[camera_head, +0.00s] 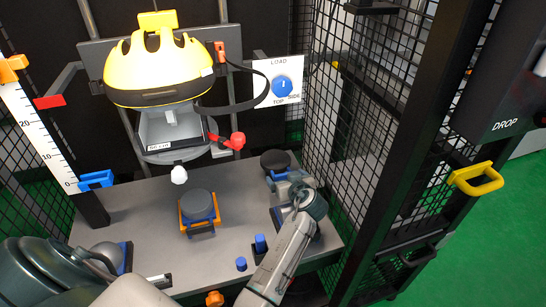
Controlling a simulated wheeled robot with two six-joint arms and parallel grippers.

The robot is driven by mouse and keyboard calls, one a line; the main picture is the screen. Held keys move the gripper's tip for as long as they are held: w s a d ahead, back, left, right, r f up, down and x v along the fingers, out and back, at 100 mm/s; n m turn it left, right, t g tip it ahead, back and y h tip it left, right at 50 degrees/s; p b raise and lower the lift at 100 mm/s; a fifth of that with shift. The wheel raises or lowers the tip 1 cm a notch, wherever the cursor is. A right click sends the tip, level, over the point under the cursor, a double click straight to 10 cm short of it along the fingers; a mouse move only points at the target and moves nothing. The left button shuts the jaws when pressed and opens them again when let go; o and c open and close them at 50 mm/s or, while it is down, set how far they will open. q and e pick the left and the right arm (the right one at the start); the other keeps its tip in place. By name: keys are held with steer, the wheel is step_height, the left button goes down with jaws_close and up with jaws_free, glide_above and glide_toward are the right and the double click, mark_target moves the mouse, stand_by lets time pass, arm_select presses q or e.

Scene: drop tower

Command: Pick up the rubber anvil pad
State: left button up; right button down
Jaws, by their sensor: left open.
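A black round disc (275,159), which looks like the rubber anvil pad, is at the back right of the grey table. My left gripper (279,177) is just in front of it, with its jaws open. The gripper and wrist hide the disc's near side, so I cannot tell whether the fingers touch it. A dark grey round block (198,205) sits in an orange frame nearer the middle of the table. My right gripper is not in view.
A yellow helmet (160,70) hangs above a grey headform support with a red lever (235,141). Blue pegs (261,243) stand near the table's front edge. Black mesh panels (345,130) close the right side. The table (140,210) is bare left of the orange frame.

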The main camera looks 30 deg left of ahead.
arm_select(q)
steer(key=shift+w+a+f, duration=0.1)
steer(key=shift+d+r, duration=0.25)
steer(key=shift+c, duration=0.2)
steer(key=c, duration=1.1)
steer(key=shift+c, duration=0.9)
steer(key=shift+a+r, duration=0.1)
steer(key=shift+r, duration=0.05)
